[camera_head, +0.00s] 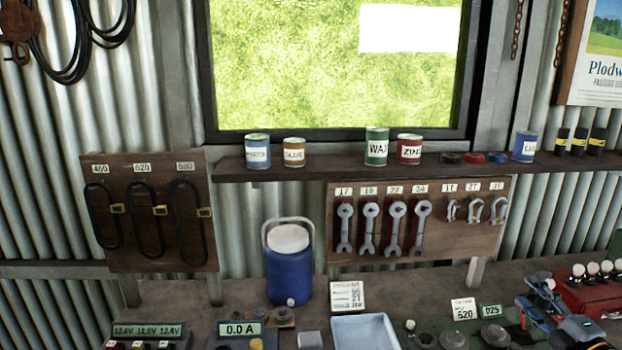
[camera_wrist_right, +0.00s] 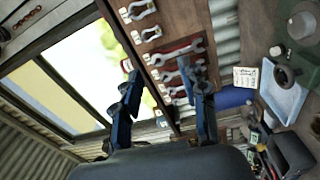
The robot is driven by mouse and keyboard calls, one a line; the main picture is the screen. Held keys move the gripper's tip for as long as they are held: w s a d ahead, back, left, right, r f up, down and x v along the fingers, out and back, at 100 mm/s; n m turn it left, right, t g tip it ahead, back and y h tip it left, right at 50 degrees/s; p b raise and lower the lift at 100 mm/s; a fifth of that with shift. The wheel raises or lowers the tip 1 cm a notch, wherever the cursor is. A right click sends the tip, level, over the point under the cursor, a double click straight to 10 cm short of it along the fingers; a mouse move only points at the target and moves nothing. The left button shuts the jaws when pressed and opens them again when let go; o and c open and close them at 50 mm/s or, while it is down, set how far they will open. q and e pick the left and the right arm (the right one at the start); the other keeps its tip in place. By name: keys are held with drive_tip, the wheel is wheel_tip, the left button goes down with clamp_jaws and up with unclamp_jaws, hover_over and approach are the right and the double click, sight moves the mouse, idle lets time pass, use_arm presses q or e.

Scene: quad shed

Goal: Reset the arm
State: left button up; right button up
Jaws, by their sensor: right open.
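My right gripper (camera_head: 562,318) shows at the lower right of the head view, above the right end of the bench. In the right wrist view my right gripper (camera_wrist_right: 165,95) has its two blue-black fingers well apart, with nothing between them. The wall tool board and window show behind the fingers there. My left gripper is in neither view.
The bench holds a blue jug (camera_head: 288,272), a pale blue tray (camera_head: 364,333), meters (camera_head: 241,330) and a red box with white knobs (camera_head: 588,290) beside my right gripper. A shelf (camera_head: 330,160) with cans and a spanner board (camera_head: 455,240) stand behind.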

drive_tip(key=s+a+f+m+g+h, duration=0.25)
drive_tip(key=s+a+f+m, duration=0.3)
drive_tip(key=f, duration=0.35)
drive_tip(key=s+a+f+m+g+h, duration=0.2)
drive_tip(key=s+a+f+m+g, duration=0.3)
drive_tip(key=f, duration=0.5)
drive_tip(key=s+a+f+m+g+y, duration=0.1)
drive_tip(key=s+a+f+m+g, duration=0.2)
drive_tip(key=s+a, duration=0.6)
drive_tip(key=s+a+f+m+g+y, duration=0.2)
drive_tip(key=s+a+m+g, duration=0.3)
drive_tip(key=s, duration=0.7)
wheel_tip(320, 180, down, 32)
drive_tip(key=s+n+b, duration=0.2)
drive_tip(key=s+b, duration=0.1)
drive_tip(key=b, duration=0.1)
use_arm(q)
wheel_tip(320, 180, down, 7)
drive_tip(key=b, duration=0.2)
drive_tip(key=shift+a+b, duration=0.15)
drive_tip(key=shift+b, duration=0.25)
use_arm(e)
drive_tip(key=s+d+f+g, duration=0.1)
drive_tip(key=s+d+f, duration=0.1)
drive_tip(key=s+f, duration=1.3)
wheel_tip(320, 180, down, 2)
drive_tip(key=shift+s+d+g+h, duration=0.15)
drive_tip(key=shift+s+g+h, duration=0.2)
